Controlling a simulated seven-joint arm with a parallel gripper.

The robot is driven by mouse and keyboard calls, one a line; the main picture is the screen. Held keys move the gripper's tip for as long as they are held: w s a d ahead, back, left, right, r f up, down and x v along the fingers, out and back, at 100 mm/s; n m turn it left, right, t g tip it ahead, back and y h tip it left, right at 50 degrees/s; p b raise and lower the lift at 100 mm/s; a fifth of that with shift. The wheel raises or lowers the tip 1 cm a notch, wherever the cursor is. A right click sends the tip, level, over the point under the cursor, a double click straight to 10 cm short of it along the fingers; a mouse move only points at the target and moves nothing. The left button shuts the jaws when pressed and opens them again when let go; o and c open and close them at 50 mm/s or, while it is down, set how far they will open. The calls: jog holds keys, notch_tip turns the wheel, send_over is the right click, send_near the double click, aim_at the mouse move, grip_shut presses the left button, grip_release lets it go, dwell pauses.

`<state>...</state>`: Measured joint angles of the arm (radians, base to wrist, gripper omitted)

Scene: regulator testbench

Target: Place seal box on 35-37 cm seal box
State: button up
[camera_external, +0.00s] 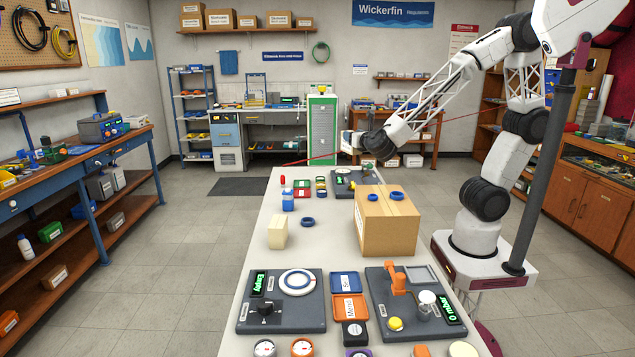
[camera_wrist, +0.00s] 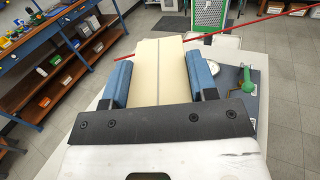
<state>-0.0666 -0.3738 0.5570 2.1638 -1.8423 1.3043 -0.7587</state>
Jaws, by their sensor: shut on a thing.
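My gripper (camera_external: 360,142) is raised above the far end of the white table in the external view. In the wrist view its two blue fingers (camera_wrist: 160,78) are shut on a cream box (camera_wrist: 158,65) with a grey line down its middle, seemingly the seal box. In the external view the held box is small and hard to make out. Another cream box (camera_external: 277,232) stands upright on the table's left side, apart from my gripper. I cannot read a size label on it, so I cannot tell whether it is the 35-37 cm seal box.
A cardboard box (camera_external: 400,235) with blue rings on top stands right of the cream box. A blue bottle (camera_external: 288,200) and a loose blue ring (camera_external: 307,221) are nearby. Two dark test panels (camera_external: 303,318) and small trays (camera_external: 346,282) fill the near end.

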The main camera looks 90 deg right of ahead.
jog(key=s+a+f+n+t+y, duration=0.1)
jog(key=s+a+f, duration=0.1)
jog(key=s, duration=0.6)
jog(key=s+a+f+n+t+y, duration=0.1)
jog(key=s+a+f+t, duration=0.1)
jog(key=s, duration=0.7)
jog(key=s+a+f+n+t+y, duration=0.1)
jog(key=s+a+f+n+t, duration=0.1)
jog(key=s+f, duration=0.3)
jog(key=shift+s+a+y, duration=0.3)
jog(key=shift+s+a, duration=0.4)
jog(key=shift+s, duration=1.1)
jog(key=shift+w, duration=0.25)
jog(key=w+d+f, duration=0.1)
jog(key=w+d, duration=0.1)
jog(key=w, duration=1.3)
jog(key=shift+w+d+f, duration=0.15)
jog(key=shift+d+f, duration=0.05)
jog(key=shift+d, duration=0.2)
jog(key=shift+f, duration=0.1)
jog(key=shift+f, duration=1.65)
jog(key=shift+f, duration=0.15)
